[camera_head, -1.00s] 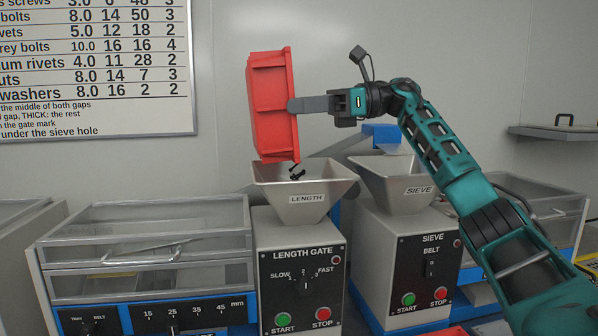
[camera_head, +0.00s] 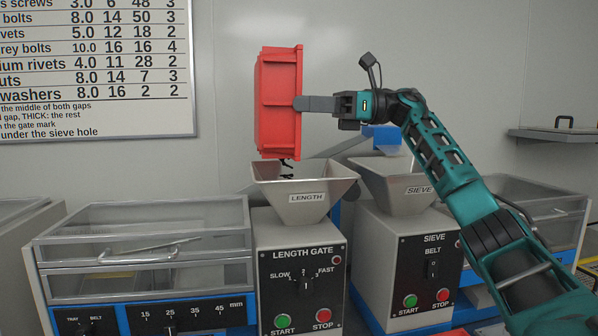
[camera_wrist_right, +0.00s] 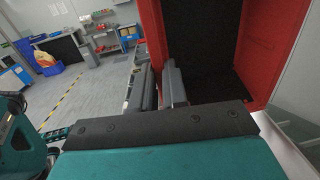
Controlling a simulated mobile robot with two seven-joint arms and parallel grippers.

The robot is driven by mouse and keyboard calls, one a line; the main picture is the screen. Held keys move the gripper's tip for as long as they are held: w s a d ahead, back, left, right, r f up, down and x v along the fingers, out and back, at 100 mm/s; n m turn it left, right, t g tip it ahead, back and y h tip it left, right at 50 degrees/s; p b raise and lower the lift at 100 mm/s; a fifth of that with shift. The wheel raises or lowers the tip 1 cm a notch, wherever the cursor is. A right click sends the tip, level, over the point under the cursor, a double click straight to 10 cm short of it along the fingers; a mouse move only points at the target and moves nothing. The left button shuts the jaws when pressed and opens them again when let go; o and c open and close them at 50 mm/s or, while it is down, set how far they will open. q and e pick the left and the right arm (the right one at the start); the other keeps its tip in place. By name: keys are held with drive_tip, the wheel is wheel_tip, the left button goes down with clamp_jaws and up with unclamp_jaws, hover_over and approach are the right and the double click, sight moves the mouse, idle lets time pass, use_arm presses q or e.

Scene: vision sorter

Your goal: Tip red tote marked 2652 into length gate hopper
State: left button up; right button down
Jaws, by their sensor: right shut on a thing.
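The red tote (camera_head: 278,103) is held tipped on its side, nearly upright, above the length gate hopper (camera_head: 306,197), a grey funnel labelled LENGTH. My right gripper (camera_head: 300,104) is shut on the tote's right side. A few small dark pieces (camera_head: 287,167) show just under the tote's lower end, over the hopper's mouth. In the right wrist view the tote's red wall and dark inside (camera_wrist_right: 205,45) show beside the fingers (camera_wrist_right: 173,84). The number on the tote cannot be read. My left gripper is not in view.
The sieve hopper (camera_head: 402,185) stands to the right, on its own machine with START and STOP buttons. A clear-lidded tray unit (camera_head: 150,240) stands left of the length gate (camera_head: 300,265). A printed board (camera_head: 95,65) hangs on the wall behind.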

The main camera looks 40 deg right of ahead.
drive_tip(key=shift+s+d+t+y+b, duration=0.15)
drive_tip(key=shift+d+t+y+b, duration=0.15)
drive_tip(key=shift+y+b, duration=0.25)
idle(0.6)
drive_tip(key=shift+s+d+f+y+b, duration=0.25)
drive_tip(key=shift+d+y+b, duration=0.2)
drive_tip(key=shift+b, duration=0.55)
